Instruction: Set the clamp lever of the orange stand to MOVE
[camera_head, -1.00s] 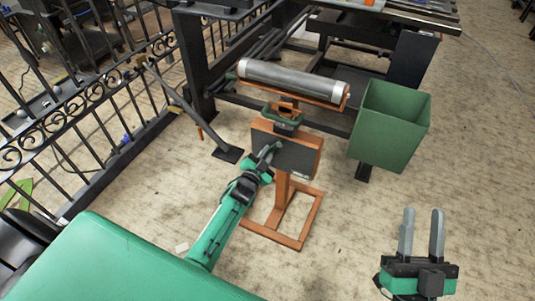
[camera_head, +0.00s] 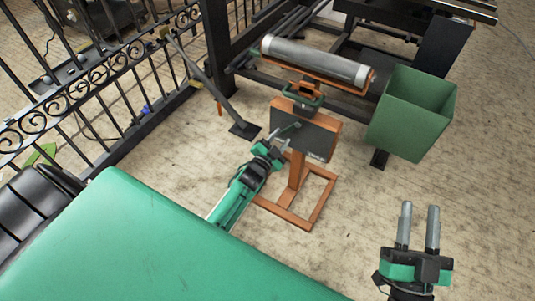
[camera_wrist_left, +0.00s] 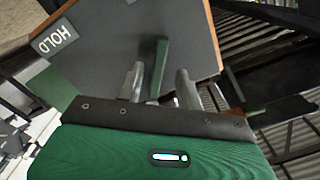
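The orange stand (camera_head: 297,180) holds a dark plate (camera_head: 318,139) below a silver roller (camera_head: 315,60). In the left wrist view the dark plate (camera_wrist_left: 105,35) carries a HOLD label (camera_wrist_left: 55,38) at the left. The green clamp lever (camera_wrist_left: 160,60) stands in front of the plate. My left gripper (camera_head: 277,142) is at the plate's left side. In the left wrist view its fingers (camera_wrist_left: 160,85) are apart, one on each side of the lever, with narrow gaps showing. No MOVE label is readable. My right gripper (camera_head: 418,225) is open and empty over the floor.
A green bin (camera_head: 412,115) stands right of the stand. A black railing (camera_head: 110,85) runs along the left. A dark table frame (camera_head: 217,60) is behind the stand. The floor (camera_head: 365,220) between the stand and my right gripper is clear.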

